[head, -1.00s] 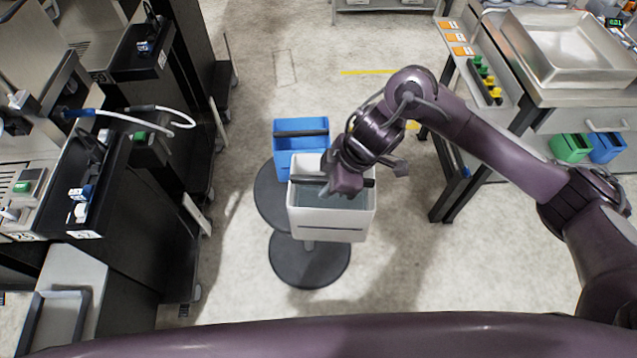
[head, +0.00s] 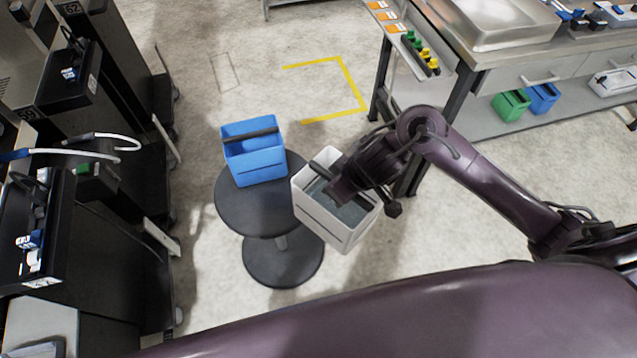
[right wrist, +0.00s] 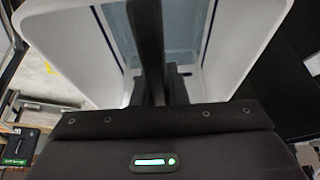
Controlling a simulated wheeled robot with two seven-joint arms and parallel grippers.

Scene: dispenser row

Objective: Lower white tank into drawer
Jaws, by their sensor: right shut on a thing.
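The white tank (head: 328,220) is an open-topped box with a dark bar handle across its top and grey-blue contents or interior. My right gripper (head: 340,190) is shut on that handle and holds the tank in the air, a little tilted in the head view, at the right edge of the round stool. In the right wrist view the fingers (right wrist: 160,92) close on the dark handle, with the white tank (right wrist: 75,45) around it. The drawer cannot be told for sure; dark drawer-like units (head: 110,235) stand at the left. My left gripper is not in view.
A blue tank (head: 255,160) stands on the dark round stool (head: 250,215). A bench (head: 470,130) at the right carries a metal tray (head: 495,22), with green and blue bins on its lower shelf. White hoses (head: 75,152) stick out at the left. Floor between stool and units is clear.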

